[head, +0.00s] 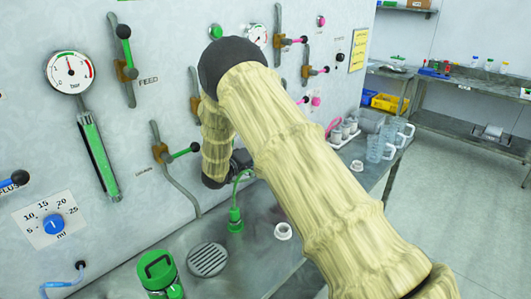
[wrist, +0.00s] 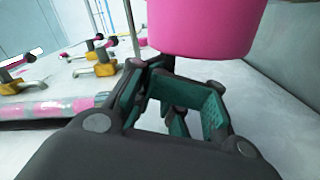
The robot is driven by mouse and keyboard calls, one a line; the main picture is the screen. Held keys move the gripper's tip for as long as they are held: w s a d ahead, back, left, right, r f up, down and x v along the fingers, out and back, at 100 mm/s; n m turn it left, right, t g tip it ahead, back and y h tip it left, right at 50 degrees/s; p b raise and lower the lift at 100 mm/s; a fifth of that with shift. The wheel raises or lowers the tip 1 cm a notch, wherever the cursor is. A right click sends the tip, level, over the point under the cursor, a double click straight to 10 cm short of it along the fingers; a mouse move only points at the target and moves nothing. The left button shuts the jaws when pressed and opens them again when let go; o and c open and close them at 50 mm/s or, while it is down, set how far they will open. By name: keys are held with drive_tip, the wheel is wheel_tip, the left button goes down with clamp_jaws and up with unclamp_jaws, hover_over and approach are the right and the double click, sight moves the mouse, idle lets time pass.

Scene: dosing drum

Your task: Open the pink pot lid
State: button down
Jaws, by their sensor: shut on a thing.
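A large smooth pink cylinder (wrist: 205,25) fills the top of the wrist view, cut off by the frame. It appears to be the pink pot with its lid; I cannot make out a seam between them. My gripper (wrist: 178,88) is right at its near end, with its green-padded fingers spread around a gap. It is shut on a part of the pink lid, but the contact itself is hard to see. In the head view my arm hides the pink pot and most of my gripper.
A wall panel carries a pressure gauge (head: 70,72), several valve levers and a blue dial (head: 53,224). On the metal counter (head: 262,262) are a green-lidded jar (head: 160,274), a round drain (head: 207,260), a white ring (head: 283,231) and clear jugs (head: 381,145).

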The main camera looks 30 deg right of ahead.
drive_tip(key=shift+s+f, duration=0.2)
drive_tip(key=shift+f, duration=0.35)
drive_tip(key=c, duration=1.6)
unclamp_jaws()
drive_tip(key=shift+a, duration=0.1)
drive_tip(key=shift+c, duration=0.2)
drive_tip(key=shift+o, duration=0.2)
drive_tip(key=shift+r, duration=0.1)
drive_tip(key=shift+w+r, duration=0.15)
drive_tip(key=shift+r, duration=0.15)
drive_tip(key=v, duration=0.7)
drive_tip(key=shift+a, duration=0.15)
drive_tip(key=shift+f, duration=0.1)
